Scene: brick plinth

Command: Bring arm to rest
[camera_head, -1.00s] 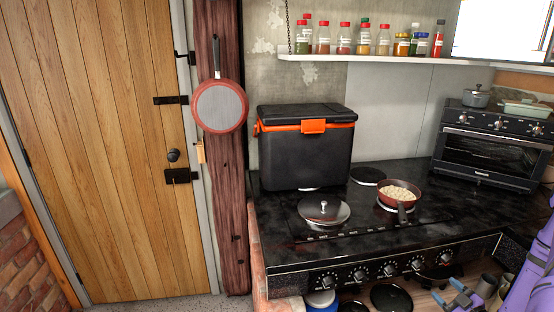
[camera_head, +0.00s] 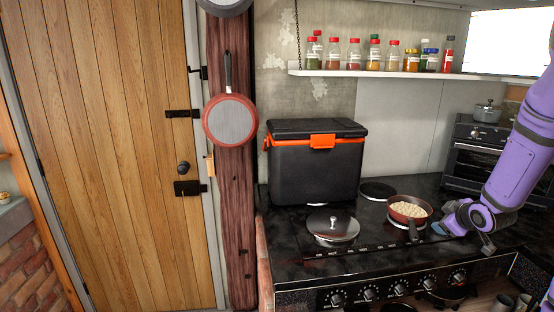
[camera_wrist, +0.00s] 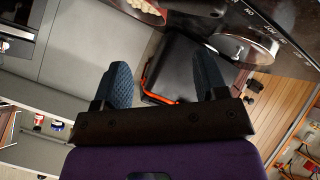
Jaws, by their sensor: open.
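My purple arm reaches in from the right edge of the head view. My gripper (camera_head: 440,229) is low over the right part of the black stove top (camera_head: 290,258), just right of a red pan (camera_head: 421,219) of pale food. In the wrist view my gripper (camera_wrist: 165,90) shows two blue-grey padded fingers spread apart with nothing between them. Beyond the fingers is the black cooler box (camera_wrist: 180,70) with its orange trim. I cannot tell whether a fingertip touches the stove.
The cooler (camera_head: 315,172) stands at the back left of the stove. A lidded pan (camera_head: 333,228) sits in front of it. An oven (camera_head: 470,158) stands at right. A shelf (camera_head: 370,74) of spice jars hangs above. A red pan (camera_head: 230,122) hangs on the post by the wooden door (camera_head: 110,150).

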